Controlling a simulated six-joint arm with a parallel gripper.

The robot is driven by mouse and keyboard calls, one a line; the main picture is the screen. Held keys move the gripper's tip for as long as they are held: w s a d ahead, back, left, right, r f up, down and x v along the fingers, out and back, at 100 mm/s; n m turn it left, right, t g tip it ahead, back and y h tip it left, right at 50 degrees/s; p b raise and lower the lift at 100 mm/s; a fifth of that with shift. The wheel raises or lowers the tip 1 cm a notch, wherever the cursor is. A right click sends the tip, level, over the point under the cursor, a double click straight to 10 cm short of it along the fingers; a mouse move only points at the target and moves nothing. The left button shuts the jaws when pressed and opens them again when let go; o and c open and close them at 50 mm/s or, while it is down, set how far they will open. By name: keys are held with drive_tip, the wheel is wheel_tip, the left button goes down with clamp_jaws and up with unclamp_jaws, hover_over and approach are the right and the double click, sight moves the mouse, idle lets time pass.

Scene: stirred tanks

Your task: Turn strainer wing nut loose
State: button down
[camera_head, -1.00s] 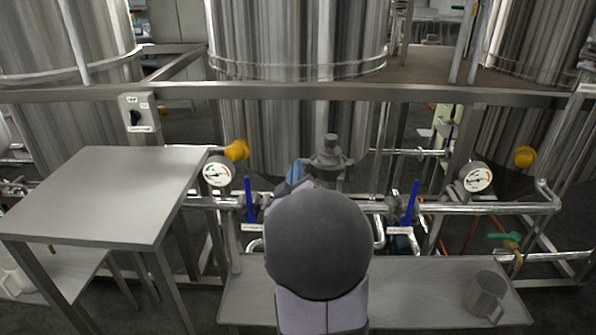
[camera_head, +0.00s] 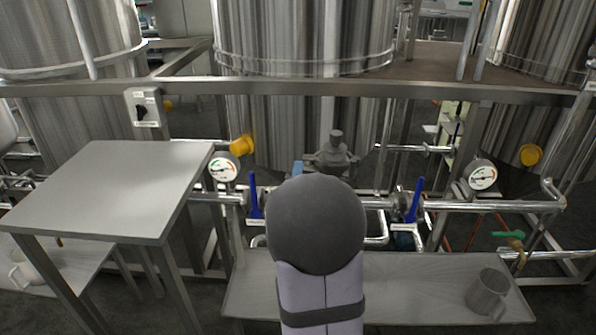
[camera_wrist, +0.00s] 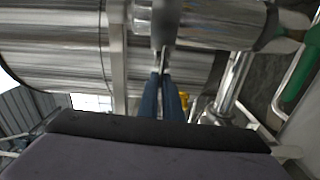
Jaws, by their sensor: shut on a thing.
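The grey strainer (camera_head: 335,152) stands on the pipe line behind my arm in the head view; its lower part is hidden by my arm. In the wrist view, a grey metal body (camera_wrist: 215,22), which looks like the strainer, crosses above the fingertips. My gripper (camera_wrist: 165,75) shows there as two blue fingers close together, shut on a thin upright metal piece (camera_wrist: 164,58), which seems to be the wing nut. Its exact shape and turn angle are too small to tell. In the head view my arm hides the grip.
Two blue valve levers (camera_head: 254,196) and (camera_head: 415,200) stand on either side of my arm. Pressure gauges (camera_head: 222,168) and (camera_head: 482,175) sit beyond them. A grey table (camera_head: 110,185) stands at left.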

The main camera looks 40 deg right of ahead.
drive_tip(key=shift+n, duration=0.3)
drive_tip(key=c, duration=2.2)
unclamp_jaws()
drive_tip(key=shift+s+a, duration=0.1)
drive_tip(key=shift+a, duration=0.05)
drive_tip(key=b+v, duration=0.2)
drive_tip(key=v, duration=0.1)
drive_tip(key=b+v, duration=0.1)
drive_tip(key=shift+s+a+f, duration=0.2)
drive_tip(key=shift+s+f, duration=0.1)
drive_tip(key=shift+s, duration=0.05)
drive_tip(key=b, duration=0.3)
drive_tip(key=shift+s+a, duration=0.15)
drive_tip(key=shift+s, duration=0.05)
